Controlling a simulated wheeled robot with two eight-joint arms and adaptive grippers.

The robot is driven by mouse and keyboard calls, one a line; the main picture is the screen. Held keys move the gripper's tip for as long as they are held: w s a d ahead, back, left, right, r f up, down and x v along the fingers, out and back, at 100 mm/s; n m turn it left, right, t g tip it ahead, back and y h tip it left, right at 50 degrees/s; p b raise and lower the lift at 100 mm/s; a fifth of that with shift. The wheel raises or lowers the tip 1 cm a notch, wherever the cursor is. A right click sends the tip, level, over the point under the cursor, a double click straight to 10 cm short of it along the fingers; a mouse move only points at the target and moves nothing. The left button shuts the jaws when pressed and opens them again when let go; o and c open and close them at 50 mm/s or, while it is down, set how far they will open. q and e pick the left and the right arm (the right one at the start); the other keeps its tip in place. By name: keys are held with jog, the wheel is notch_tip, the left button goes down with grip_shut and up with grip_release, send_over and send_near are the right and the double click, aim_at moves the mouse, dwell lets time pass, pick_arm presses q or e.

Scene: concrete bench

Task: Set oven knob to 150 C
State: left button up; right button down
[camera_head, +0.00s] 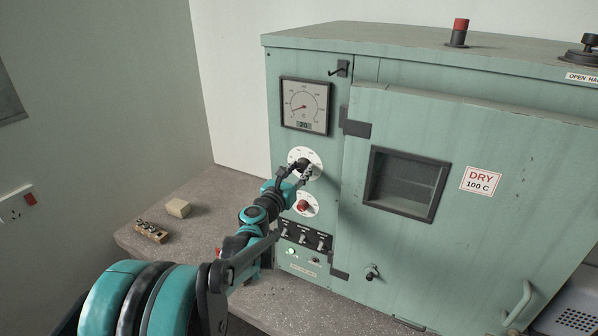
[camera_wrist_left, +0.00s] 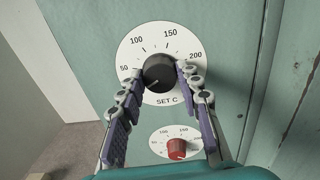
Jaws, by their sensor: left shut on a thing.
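The oven (camera_head: 310,60) is a pale green cabinet on the bench. Its black set knob (camera_wrist_left: 158,72) sits on a white dial (camera_wrist_left: 128,48) marked 50, 100, 150, 200 and "SET C". My left gripper (camera_head: 297,169) reaches the knob from the front, and in the left wrist view its fingers (camera_wrist_left: 160,75) are shut on the knob's two sides. A thin pale mark on the knob appears to point to the lower left, away from the 150 mark. The square gauge (camera_head: 304,105) above has its needle low and a display reading about 20. My right gripper is out of view.
A red knob (camera_wrist_left: 177,148) on a second dial is just below, with switches (camera_head: 304,237) under it. The oven door (camera_head: 470,240) is to the right. A small block (camera_head: 178,208) and a wooden piece (camera_head: 151,231) lie on the bench at left.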

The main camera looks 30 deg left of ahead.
pick_arm(q)
jog(key=m, duration=0.4)
jog(key=shift+f+m+b, duration=0.1)
jog(key=shift+m+b, duration=0.2)
jog(key=m, duration=0.3)
jog(key=shift+m, duration=0.4)
jog(key=m, duration=0.3)
jog(key=shift+m+h+b, duration=0.3)
jog(key=shift+m+b, duration=0.1)
jog(key=m, duration=0.3)
jog(key=shift+m, duration=0.4)
jog(key=m, duration=0.6)
jog(key=shift+m+h, duration=0.4)
jog(key=m, duration=0.6)
jog(key=shift+a+h, duration=0.1)
jog(key=shift+h, duration=0.2)
jog(key=shift+f, duration=0.1)
jog(key=o, duration=1.2)
jog(key=shift+c, duration=0.2)
